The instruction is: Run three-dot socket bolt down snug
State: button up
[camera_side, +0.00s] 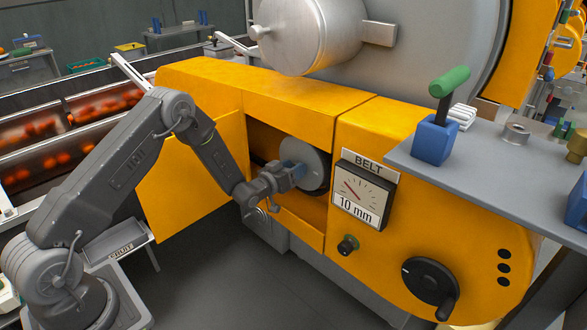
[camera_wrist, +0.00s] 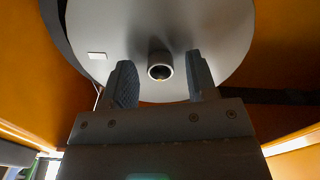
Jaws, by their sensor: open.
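My gripper (camera_wrist: 160,80) is open, with one finger on each side of a short round hollow stub (camera_wrist: 160,66) at the middle of a grey disc (camera_wrist: 225,35). Gaps show between the stub and both fingers, and nothing is held. In the side view my gripper (camera_side: 294,170) reaches into the machine's open bay, in front of the grey disc (camera_side: 316,165). Three black dots (camera_side: 504,267) run in a column on the yellow housing, right of a black crank wheel (camera_side: 431,281). I cannot make out a bolt marked with three dots.
A yellow door (camera_side: 195,185) stands open left of the bay. A belt gauge (camera_side: 360,193) reading 10 mm and a small knob (camera_side: 347,245) sit right of it. A grey shelf (camera_side: 480,165) carries a green-handled blue tool (camera_side: 437,135). A grey tray (camera_side: 118,240) stands near my base.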

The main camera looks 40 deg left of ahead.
jog(key=shift+w, duration=0.2)
jog(key=c, duration=0.9)
jog(key=shift+m, duration=0.3)
jog(key=m, duration=1.1)
jog(key=shift+d+m, duration=0.1)
jog(key=shift+m, duration=0.3)
